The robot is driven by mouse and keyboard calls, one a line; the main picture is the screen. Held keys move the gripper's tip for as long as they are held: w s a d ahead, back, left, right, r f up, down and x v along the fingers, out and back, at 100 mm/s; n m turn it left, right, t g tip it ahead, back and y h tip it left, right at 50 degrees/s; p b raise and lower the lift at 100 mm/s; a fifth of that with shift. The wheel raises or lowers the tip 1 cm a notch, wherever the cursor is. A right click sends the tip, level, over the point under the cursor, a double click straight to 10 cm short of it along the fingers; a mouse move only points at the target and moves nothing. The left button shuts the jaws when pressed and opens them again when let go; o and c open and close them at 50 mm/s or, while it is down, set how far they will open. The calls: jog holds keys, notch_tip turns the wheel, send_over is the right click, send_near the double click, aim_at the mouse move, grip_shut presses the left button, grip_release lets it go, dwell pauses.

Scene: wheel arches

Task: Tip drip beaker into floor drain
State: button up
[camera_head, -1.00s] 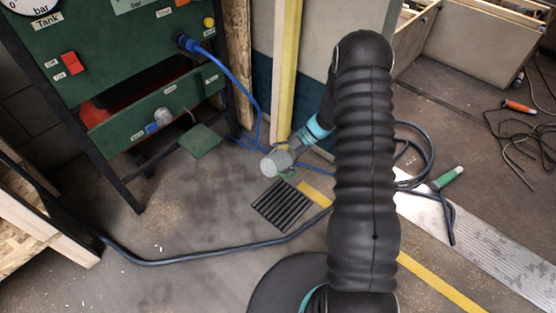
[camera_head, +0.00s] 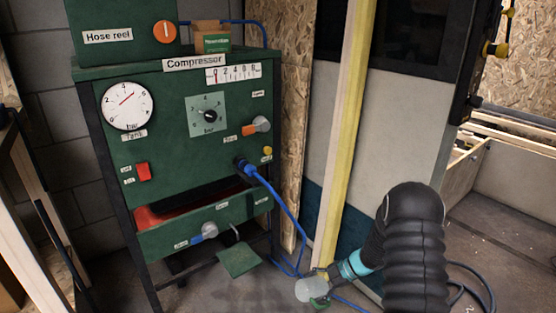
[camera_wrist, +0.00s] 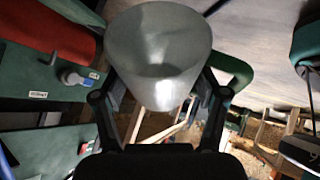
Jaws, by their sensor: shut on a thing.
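The drip beaker (camera_head: 311,290) is a pale, translucent cup low in the head view, in front of the compressor stand's right leg. It fills the upper middle of the wrist view (camera_wrist: 158,45), between the two black fingers. My gripper (camera_head: 324,277) is shut on the beaker and holds it out at the end of my arm. I cannot tell from these views how much liquid is in the beaker. The floor drain is outside the head view now, and I cannot make it out in the wrist view.
The green compressor stand (camera_head: 205,165), with gauges and a red tray (camera_head: 190,205), stands at left. A blue hose (camera_head: 275,200) hangs from it to the floor. A yellow-edged wooden post (camera_head: 346,130) rises behind the beaker. Dark hose (camera_head: 470,280) lies at lower right.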

jog(key=w+m+t, duration=0.1)
jog(key=m+t, duration=0.1)
jog(key=w+d+r+m+t+h, duration=0.1)
jog(key=w+m, duration=0.1)
jog(key=w+r+m+t+h, duration=0.1)
jog(key=w+m+t, duration=0.1)
jog(key=m, duration=0.1)
jog(key=shift+d+t, duration=0.25)
jog(key=shift+t, duration=0.05)
jog(key=s+d+r+m+t+h, duration=0.45)
jog(key=s+m+h, duration=0.3)
jog(key=m, duration=0.35)
jog(key=shift+n+g+h, duration=0.25)
jog(key=shift+n, duration=0.05)
jog(key=a+r, duration=0.1)
jog(key=r, duration=0.1)
jog(key=a+r, duration=0.2)
jog(key=shift+s, duration=0.1)
